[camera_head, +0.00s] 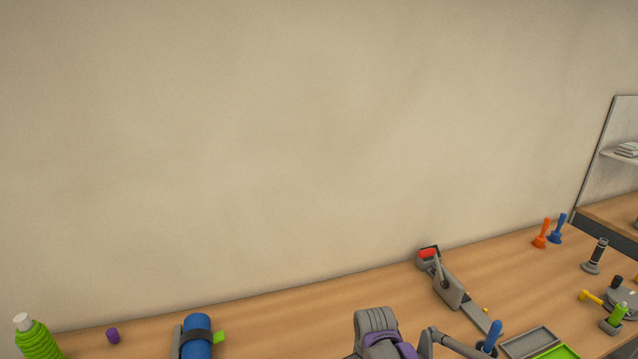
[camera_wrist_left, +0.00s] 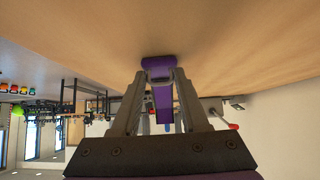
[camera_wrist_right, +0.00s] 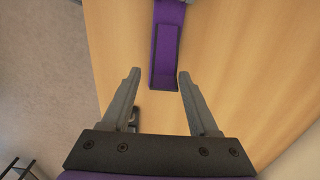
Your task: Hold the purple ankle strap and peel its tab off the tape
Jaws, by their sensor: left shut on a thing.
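The purple ankle strap (camera_wrist_left: 157,63) is in my left gripper (camera_wrist_left: 161,76). Its wider part shows just beyond the fingertips, and a purple length hangs between the fingers. In the right wrist view the strap (camera_wrist_right: 168,12) runs down from the top edge, with a long flat tab-like piece (camera_wrist_right: 164,55) on it. My right gripper (camera_wrist_right: 159,76) is open and empty. The strap's lower end lies in line with the gap between its fingertips, apart from both fingers; the height between them is unclear. The tape cannot be made out. Neither gripper's fingers show in the head view.
The wooden table (camera_head: 285,310) runs along a plain wall. A grey device with a red end (camera_head: 447,285), a tray (camera_head: 530,341) and several small tools are at right.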

